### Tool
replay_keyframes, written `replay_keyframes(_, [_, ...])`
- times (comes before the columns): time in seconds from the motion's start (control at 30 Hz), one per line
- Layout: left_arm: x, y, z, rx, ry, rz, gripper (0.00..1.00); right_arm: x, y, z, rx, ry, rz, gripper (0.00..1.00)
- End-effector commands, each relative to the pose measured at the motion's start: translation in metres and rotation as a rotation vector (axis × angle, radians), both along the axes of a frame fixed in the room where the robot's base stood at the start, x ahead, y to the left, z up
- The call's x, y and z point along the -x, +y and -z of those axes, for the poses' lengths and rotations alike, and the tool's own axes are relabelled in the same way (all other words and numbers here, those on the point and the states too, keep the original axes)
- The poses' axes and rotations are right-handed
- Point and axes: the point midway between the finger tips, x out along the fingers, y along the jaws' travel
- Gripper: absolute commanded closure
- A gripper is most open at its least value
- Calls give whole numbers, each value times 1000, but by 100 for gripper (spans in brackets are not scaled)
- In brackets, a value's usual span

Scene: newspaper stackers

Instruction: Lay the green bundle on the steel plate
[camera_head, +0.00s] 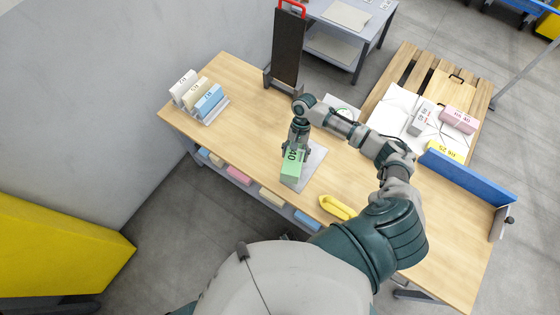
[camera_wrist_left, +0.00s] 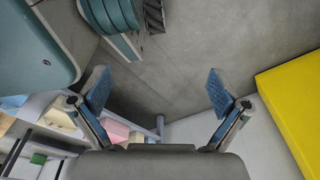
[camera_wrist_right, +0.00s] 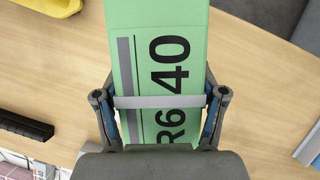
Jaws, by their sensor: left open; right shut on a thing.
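The green bundle (camera_head: 291,169), marked 40, is in my right gripper (camera_head: 297,148), over the left part of the grey steel plate (camera_head: 315,161) in the head view. Whether its underside touches the plate cannot be told. In the right wrist view the green bundle (camera_wrist_right: 160,60) stands between both fingers of the right gripper (camera_wrist_right: 160,108), with a grey strap across it. A light grey edge, likely the plate (camera_wrist_right: 309,147), shows at right there. My left gripper (camera_wrist_left: 158,92) is open and empty in the left wrist view, over the floor; the head view does not show it.
A rack holds white, cream and blue bundles (camera_head: 209,101) at the table's left. A dark upright board (camera_head: 288,50) stands at the back. A yellow object (camera_head: 337,207) lies near the front edge. A blue ledge (camera_head: 467,177) borders the right. A pallet (camera_head: 478,95) holds more bundles.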

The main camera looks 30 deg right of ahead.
Motion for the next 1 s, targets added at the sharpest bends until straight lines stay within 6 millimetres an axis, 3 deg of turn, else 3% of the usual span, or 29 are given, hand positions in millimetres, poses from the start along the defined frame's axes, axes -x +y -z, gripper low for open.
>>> replay_keyframes(0.1, [-14, -1, -8, 4, -7, -2, 0, 5, -26, 11, 11, 7, 191, 99])
replay_keyframes(0.3, [-26, -2, -18, 7, -10, -5, 0, 5, -46, 12, 22, 8, 346, 99])
replay_keyframes(0.77, [-26, -4, -19, 0, -8, -5, 0, 4, -52, 13, 18, 9, 359, 99])
replay_keyframes(1.0, [-10, -1, -7, 1, 0, -2, 0, 4, -50, 10, 19, 9, 357, 99])
